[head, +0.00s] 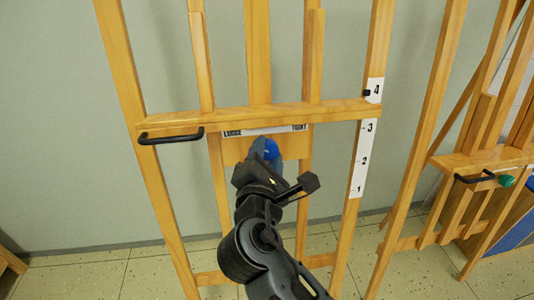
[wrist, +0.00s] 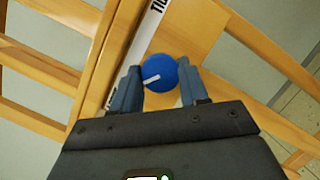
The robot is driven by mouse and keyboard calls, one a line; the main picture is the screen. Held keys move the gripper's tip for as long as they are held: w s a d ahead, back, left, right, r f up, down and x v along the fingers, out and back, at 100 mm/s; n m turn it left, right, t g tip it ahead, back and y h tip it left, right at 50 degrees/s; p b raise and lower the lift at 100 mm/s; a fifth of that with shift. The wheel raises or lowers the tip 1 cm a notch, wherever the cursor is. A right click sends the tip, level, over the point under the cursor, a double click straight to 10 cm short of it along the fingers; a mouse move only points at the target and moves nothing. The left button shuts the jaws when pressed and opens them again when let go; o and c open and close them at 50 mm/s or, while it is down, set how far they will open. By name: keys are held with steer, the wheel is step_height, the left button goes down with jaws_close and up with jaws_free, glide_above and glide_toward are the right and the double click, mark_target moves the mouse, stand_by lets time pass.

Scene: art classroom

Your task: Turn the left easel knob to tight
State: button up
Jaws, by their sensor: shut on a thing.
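The left easel (head: 225,118) is a wooden frame with a cross rail. Below the rail, a blue round knob (head: 271,150) sits on a wooden panel. Above it, a white strip (head: 265,130) reads LOOSE at left and TIGHT at right. In the wrist view the knob (wrist: 160,73) carries a white line pointing to the lower left, away from the strip's end marked TI. My gripper (head: 262,152) is shut on the knob, and it partly hides the knob in the head view. Its two fingers (wrist: 160,88) stand on either side of the knob in the wrist view.
A black handle (head: 171,136) sticks out from the rail at left. A numbered scale (head: 363,160) runs down the right post. A second easel (head: 480,160) with a green knob (head: 506,181) stands at right. The wall is close behind.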

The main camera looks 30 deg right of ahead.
steer(key=m, duration=0.1)
steer(key=m+g+p, duration=0.1)
steer(key=m, duration=0.3)
steer(key=shift+r+p, duration=0.25)
steer(key=shift+p, duration=0.05)
steer(key=m+g+y+p, duration=0.1)
steer(key=m, duration=0.5)
steer(key=shift+d+r+g+y+p, duration=0.1)
steer(key=shift+r+g+y+p, duration=0.1)
steer(key=shift+g+y+p, duration=0.2)
steer(key=m+y, duration=0.1)
steer(key=m, duration=0.1)
steer(key=m+p, duration=0.1)
steer(key=m, duration=0.1)
steer(key=shift+d+m+y, duration=0.1)
steer(key=shift+m+y, duration=0.3)
steer(key=m+y, duration=0.1)
steer(key=m, duration=0.3)
steer(key=shift+d+r+y, duration=0.1)
steer(key=shift+y, duration=0.3)
steer(key=o, duration=1)
steer(key=shift+o, duration=0.2)
